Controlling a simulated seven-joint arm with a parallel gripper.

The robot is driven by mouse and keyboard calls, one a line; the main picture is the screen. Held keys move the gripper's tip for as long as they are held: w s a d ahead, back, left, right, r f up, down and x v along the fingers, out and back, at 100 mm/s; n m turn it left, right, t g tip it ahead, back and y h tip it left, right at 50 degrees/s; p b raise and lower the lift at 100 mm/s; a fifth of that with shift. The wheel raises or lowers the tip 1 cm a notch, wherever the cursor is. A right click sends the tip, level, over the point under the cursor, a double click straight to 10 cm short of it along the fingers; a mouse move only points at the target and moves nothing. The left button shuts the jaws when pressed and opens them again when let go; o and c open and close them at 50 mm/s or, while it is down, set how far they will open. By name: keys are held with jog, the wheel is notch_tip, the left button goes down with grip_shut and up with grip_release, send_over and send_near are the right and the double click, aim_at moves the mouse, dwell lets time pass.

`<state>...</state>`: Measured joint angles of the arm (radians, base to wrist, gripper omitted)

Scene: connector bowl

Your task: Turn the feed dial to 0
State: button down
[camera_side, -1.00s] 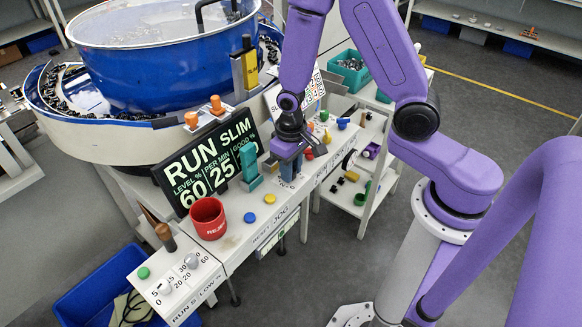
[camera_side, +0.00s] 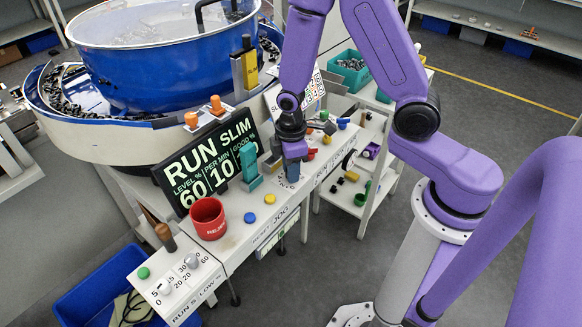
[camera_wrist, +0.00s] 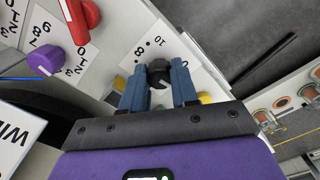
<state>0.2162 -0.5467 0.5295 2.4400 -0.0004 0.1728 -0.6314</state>
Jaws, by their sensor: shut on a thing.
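In the wrist view a black dial (camera_wrist: 158,74) with a small pale pointer mark sits between my two blue fingertips. It stands on a white scale plate (camera_wrist: 160,45) with printed figures and dots, partly hidden by my fingers. My gripper (camera_wrist: 159,83) is shut on this dial. In the side view my gripper (camera_side: 294,165) is low over the white console, and its fingers hide the dial there. A display board (camera_side: 208,165) reads RUN SLIM, with 60 under level and 10 under per min. The dial's exact setting is hard to read.
In the wrist view a red knob (camera_wrist: 80,18) and a purple knob (camera_wrist: 46,60) stand on numbered plates at the left. In the side view a red cup (camera_side: 208,218), a teal block (camera_side: 251,168) and blue and yellow buttons stand left of my gripper.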

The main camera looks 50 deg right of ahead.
jog(key=n, duration=0.7)
dwell(0.6)
jog(key=c, duration=0.9)
grip_release()
jog(key=shift+o, duration=0.2)
notch_tip(320, 180, up, 17)
jog(key=shift+r, duration=0.2)
